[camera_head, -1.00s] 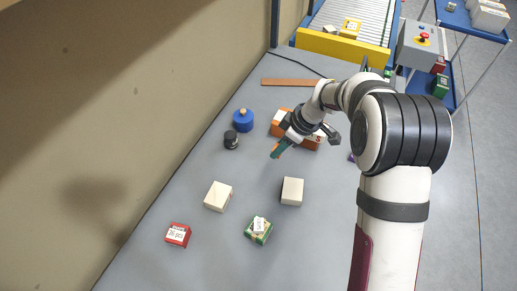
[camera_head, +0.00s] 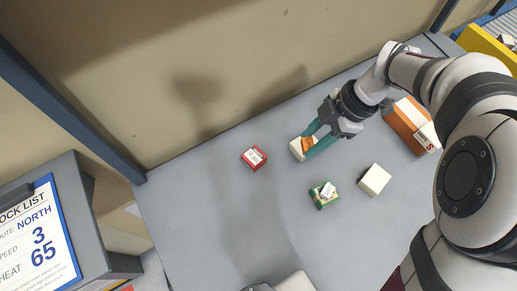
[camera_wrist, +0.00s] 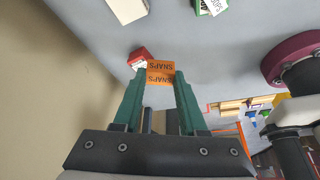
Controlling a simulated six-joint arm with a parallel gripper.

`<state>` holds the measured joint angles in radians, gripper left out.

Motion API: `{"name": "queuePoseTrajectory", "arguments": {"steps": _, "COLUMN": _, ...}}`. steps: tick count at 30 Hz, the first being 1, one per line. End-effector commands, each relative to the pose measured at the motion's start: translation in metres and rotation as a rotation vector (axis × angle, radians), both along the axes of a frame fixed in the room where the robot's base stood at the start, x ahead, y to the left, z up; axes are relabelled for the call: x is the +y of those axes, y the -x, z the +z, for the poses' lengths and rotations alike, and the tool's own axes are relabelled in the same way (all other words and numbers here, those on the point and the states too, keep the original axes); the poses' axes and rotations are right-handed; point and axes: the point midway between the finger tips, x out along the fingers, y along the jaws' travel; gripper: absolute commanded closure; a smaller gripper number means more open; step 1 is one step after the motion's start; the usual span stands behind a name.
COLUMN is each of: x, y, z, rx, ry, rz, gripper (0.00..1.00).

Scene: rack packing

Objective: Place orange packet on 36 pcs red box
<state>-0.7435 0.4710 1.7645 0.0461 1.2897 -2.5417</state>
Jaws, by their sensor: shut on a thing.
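A white box (camera_head: 296,149) lies beneath or behind my fingertips. A green box (camera_head: 322,202) with a white item on top and another white box (camera_head: 375,180) stand nearer. A larger orange box (camera_head: 408,124) is at the right. Table left of the red box is clear.

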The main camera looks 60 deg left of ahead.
Motion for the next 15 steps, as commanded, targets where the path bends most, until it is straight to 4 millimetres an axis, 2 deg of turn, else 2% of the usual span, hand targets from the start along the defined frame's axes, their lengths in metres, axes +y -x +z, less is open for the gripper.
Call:
{"name": "queuePoseTrajectory", "arguments": {"steps": 4, "x": 0.015, "y": 0.023, "z": -0.010, "rx": 0.006, "ry": 0.001, "rz": 0.059, "gripper": 1.00}}
{"name": "queuePoseTrajectory", "arguments": {"steps": 9, "x": 0.056, "y": 0.058, "z": -0.043, "rx": 0.005, "ry": 0.001, "rz": 0.057, "gripper": 1.00}}
{"name": "queuePoseTrajectory", "arguments": {"steps": 12, "x": 0.075, "y": 0.073, "z": -0.058, "rx": 0.005, "ry": 0.000, "rz": 0.053, "gripper": 1.00}}
{"name": "queuePoseTrajectory", "arguments": {"steps": 15, "x": 0.086, "y": 0.082, "z": -0.066, "rx": 0.003, "ry": 0.000, "rz": 0.049, "gripper": 1.00}}
